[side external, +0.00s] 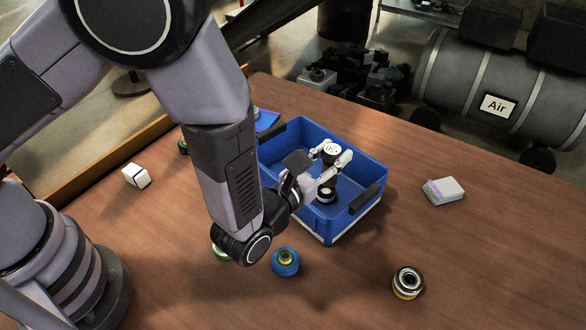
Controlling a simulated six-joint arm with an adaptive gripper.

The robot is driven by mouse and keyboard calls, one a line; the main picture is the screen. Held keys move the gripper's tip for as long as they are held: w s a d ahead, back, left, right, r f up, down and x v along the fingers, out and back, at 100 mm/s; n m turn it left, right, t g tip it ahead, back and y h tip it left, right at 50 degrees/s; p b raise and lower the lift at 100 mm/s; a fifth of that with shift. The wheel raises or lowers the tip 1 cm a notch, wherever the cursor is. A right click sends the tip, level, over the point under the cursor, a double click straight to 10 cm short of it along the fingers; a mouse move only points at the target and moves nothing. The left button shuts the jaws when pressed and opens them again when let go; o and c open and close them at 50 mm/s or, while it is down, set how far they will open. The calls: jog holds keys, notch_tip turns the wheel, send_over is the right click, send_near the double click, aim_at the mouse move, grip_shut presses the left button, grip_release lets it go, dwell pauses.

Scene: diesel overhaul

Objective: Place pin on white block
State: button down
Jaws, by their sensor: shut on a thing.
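My gripper (332,159) reaches over the blue bin and is shut on a short round piece (331,148) with a dark side and a white, marked top. I cannot tell from this view whether this piece is the pin. It is held above the bin floor. One white block (136,175) with a dark stripe lies on the table at the left. Another white block (443,191), flatter and with a purple edge, lies to the right of the bin. My gripper is apart from both blocks.
The blue bin (352,162) has raised walls and holds another dark and pale round part (326,193). A blue ringed part (286,262) and a metal ringed part (408,283) stand in front. A green part (220,252) is partly hidden by my arm. The table's right side is mostly clear.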

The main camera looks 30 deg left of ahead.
jog(key=w+a+f+n+y, duration=0.1)
jog(key=w+a+n+y, duration=0.15)
jog(key=a, duration=0.35)
jog(key=w+a+n+y, duration=0.1)
jog(key=a+n+y, duration=0.1)
jog(key=a+y, duration=0.35)
jog(key=n+g+y, duration=1.2)
jog(key=n+g, duration=0.1)
jog(key=g, duration=0.2)
send_over(134, 170)
jog(key=shift+f, duration=6.15)
